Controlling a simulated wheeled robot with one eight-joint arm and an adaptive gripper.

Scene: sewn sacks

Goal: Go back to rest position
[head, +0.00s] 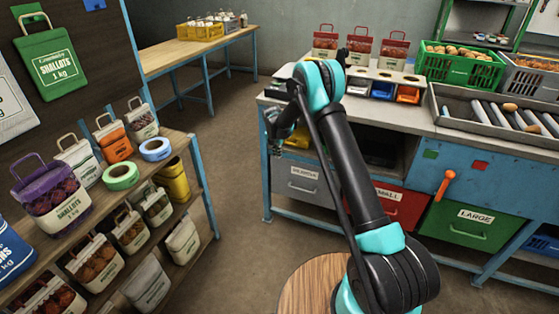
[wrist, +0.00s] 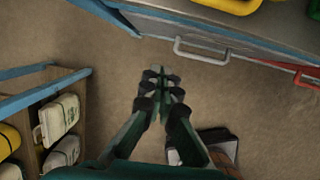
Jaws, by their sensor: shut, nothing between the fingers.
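My arm rises from the lower right of the head view, bends at a teal joint, and ends in my gripper (head: 272,122) at the left of that joint. The gripper hangs in front of the workbench's left end, beside the open shelf space. In the wrist view my gripper (wrist: 162,75) points down over bare brown floor. Its fingertips are together and hold nothing. The fingers partly hide the floor, and the arm hides part of the bench front in the head view.
A shelf (head: 183,146) with sacks and tape rolls stands at left. The workbench (head: 398,117) at right has three sacks, bins, green crate (head: 460,66) and a roller tray (head: 496,111). A wooden table (head: 185,52) is behind. Floor between shelf and bench is clear.

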